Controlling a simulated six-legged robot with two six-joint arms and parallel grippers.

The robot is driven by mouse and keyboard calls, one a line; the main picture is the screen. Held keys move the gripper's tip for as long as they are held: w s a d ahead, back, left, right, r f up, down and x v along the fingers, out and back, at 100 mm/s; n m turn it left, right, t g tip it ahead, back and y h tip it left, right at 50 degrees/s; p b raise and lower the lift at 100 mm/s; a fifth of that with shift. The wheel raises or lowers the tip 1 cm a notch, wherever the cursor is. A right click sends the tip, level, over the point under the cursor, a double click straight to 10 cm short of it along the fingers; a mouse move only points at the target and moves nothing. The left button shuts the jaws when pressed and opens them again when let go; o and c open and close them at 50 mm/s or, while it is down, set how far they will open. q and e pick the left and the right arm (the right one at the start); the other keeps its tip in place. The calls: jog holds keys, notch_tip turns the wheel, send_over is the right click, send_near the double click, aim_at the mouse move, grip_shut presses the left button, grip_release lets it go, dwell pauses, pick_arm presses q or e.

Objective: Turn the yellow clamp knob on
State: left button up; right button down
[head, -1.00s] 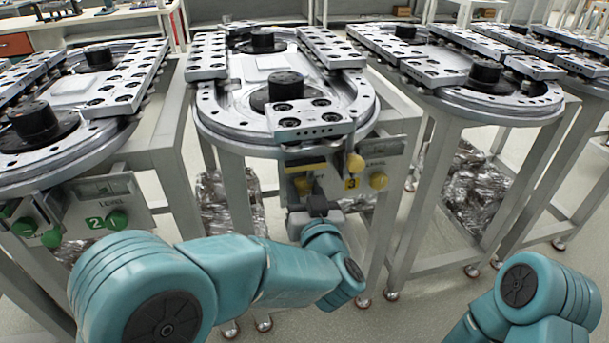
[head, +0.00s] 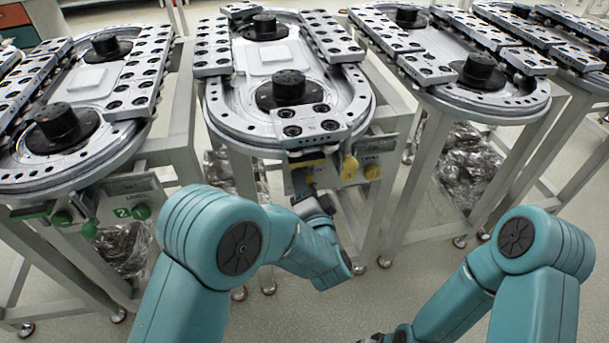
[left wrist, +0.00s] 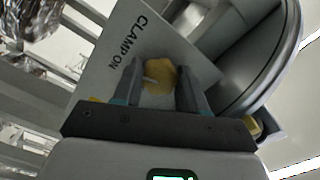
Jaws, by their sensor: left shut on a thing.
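The yellow clamp knob (left wrist: 160,77) is between my left gripper's fingers in the left wrist view. It sits on a grey panel (left wrist: 133,62) lettered "CLAMP ON", and a pale mark shows on its left side. My left gripper (left wrist: 158,98) is shut on this knob. In the head view my left gripper (head: 308,190) is at the front panel below the middle ring track (head: 219,128), and the held knob is mostly hidden there. My right arm shows at the lower right of the head view, but its gripper is out of frame.
Two other yellow knobs, one (head: 349,166) close to my gripper and one (head: 372,172) farther right, are on the same station. A left station has green knobs (head: 141,211). Another ring track (head: 500,100) stands right.

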pick_arm(q)
jog(key=shift+r+m+p, duration=0.2)
jog(key=shift+m+p, duration=0.7)
jog(key=shift+m, duration=0.5)
jog(key=o, duration=1.1)
jog(key=shift+f, duration=0.1)
jog(key=shift+c, duration=0.2)
